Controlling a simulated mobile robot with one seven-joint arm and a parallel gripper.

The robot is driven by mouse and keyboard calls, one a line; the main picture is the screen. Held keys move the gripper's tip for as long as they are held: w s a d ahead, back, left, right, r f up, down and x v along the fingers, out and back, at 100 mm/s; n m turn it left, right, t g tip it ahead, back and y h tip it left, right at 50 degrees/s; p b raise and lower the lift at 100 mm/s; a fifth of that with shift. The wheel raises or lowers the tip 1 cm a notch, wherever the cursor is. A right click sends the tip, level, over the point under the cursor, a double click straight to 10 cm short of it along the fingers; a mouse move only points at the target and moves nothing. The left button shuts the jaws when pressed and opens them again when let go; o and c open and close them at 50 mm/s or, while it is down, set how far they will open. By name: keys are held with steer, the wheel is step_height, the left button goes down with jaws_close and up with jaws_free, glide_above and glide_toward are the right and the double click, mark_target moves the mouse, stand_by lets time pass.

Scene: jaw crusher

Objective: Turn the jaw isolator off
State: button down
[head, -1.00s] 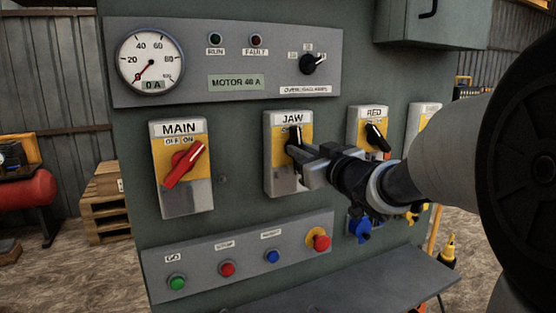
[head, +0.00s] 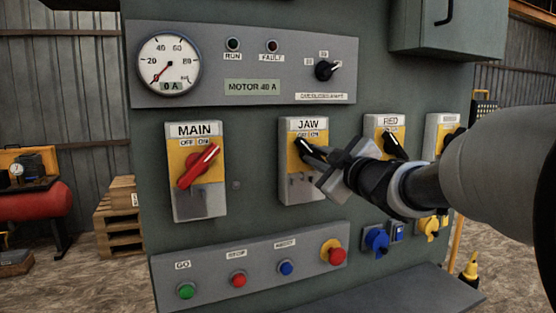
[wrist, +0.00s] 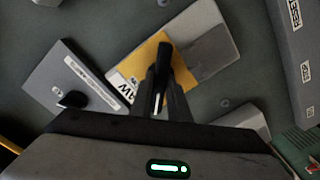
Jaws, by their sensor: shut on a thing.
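The jaw isolator (head: 300,190) is a grey and yellow box labelled JAW, with OFF at left and ON at right. Its black handle (head: 303,146) tilts to the upper left, toward the OFF side. My gripper (head: 316,156) is shut on this handle, coming in from the right and covering part of it. In the wrist view, the fingers (wrist: 164,98) close around the black handle (wrist: 162,74) in front of the yellow plate (wrist: 148,56).
The main isolator (head: 196,168) with a red handle is to the left. The red isolator (head: 392,140) is close at right, partly behind my arm. A row of buttons (head: 238,279) and a ledge (head: 400,293) lie below. The gauge (head: 168,64) reads 0 A.

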stand_by(0.4)
steer(key=c, duration=1.7)
jaws_free()
steer(key=shift+s, duration=0.1)
steer(key=p+v, duration=0.3)
steer(key=v, duration=1.4)
steer(key=shift+s, duration=0.1)
steer(key=shift+d, duration=0.1)
